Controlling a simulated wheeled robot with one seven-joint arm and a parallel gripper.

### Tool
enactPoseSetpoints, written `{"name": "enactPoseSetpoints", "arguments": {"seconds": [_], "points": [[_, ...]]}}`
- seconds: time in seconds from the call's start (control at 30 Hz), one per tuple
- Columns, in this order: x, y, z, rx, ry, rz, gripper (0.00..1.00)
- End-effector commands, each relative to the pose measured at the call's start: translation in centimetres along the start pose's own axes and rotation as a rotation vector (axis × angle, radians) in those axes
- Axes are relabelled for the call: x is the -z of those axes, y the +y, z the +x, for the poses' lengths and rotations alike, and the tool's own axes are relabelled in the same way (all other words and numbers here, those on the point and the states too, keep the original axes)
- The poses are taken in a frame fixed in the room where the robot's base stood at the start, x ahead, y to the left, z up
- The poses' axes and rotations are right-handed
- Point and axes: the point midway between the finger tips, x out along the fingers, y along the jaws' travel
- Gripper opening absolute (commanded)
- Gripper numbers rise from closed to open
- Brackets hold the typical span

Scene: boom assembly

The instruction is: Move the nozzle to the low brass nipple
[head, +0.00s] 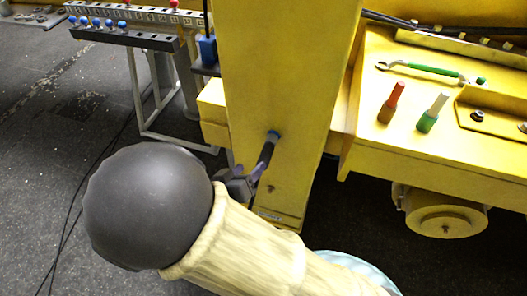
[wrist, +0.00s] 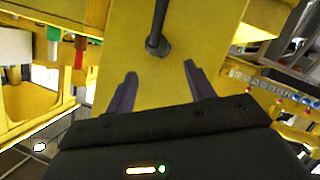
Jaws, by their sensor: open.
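A dark, rod-like nozzle (head: 266,152) with a blue ring at its upper end sits at the face of the yellow upright post. In the wrist view a dark rod with a thicker round end (wrist: 157,44), likely the same nozzle, shows against the yellow post, just beyond and between my fingertips. My gripper (head: 250,174) is open, its purple-grey fingers at the nozzle's lower end; the fingers also show spread in the wrist view (wrist: 160,70). I cannot tell whether they touch it. A small dark spot (head: 270,187) low on the post may be the low nipple; it is too small to tell.
The yellow post (head: 285,60) stands close before my gripper. On the right, a yellow ledge holds a green-handled wrench (head: 430,70), a red-handled tool (head: 392,103) and a white-and-green tool (head: 433,113). A rack with blue knobs (head: 105,28) stands at upper left. Grey floor lies open on the left.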

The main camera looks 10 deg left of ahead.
Motion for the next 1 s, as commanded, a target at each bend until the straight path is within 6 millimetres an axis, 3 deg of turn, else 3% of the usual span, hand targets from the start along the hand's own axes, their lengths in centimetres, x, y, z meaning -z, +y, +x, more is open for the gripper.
{"name": "enactPoseSetpoints", "arguments": {"seconds": [0.53, 0.7, 0.97, 1.0], "points": [[0.1, 0.1, 8.4, -0.003, 0.000, -0.001, 0.54], [0.0, 0.0, 9.5, 0.000, -0.001, 0.000, 0.54], [0.0, 0.0, 9.6, 0.000, -0.001, 0.000, 0.54], [0.0, 0.0, 9.5, 0.000, -0.001, 0.000, 0.46]]}}
